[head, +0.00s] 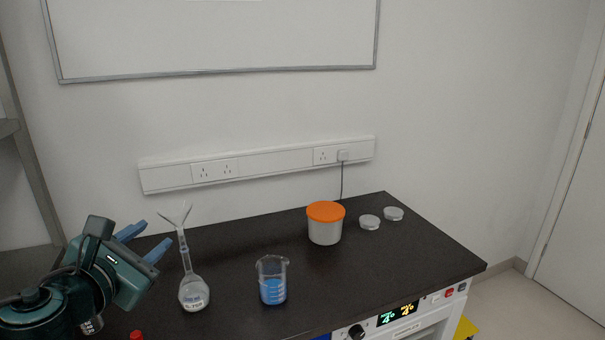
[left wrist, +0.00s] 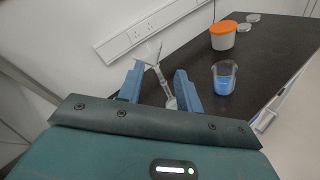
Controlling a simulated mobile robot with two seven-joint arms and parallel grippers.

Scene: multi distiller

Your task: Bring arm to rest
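My left gripper (head: 146,241) is at the left of the head view, above the left part of the black bench. Its two blue fingers are apart with nothing between them, and they point toward the flask. In the left wrist view the open fingers (left wrist: 157,88) show, with the flask beyond them. The glass flask with a funnel in its neck (head: 194,292) stands on the bench just right of the gripper, apart from it; it also shows in the left wrist view (left wrist: 170,102). My right gripper is in neither view.
A beaker of blue liquid (head: 272,290) stands right of the flask. An orange-lidded tub (head: 325,225) and two small round dishes (head: 369,222) are farther back on the black bench (head: 420,255). A red object (head: 136,335) shows at the bottom edge. A wall socket rail (head: 270,160) runs behind.

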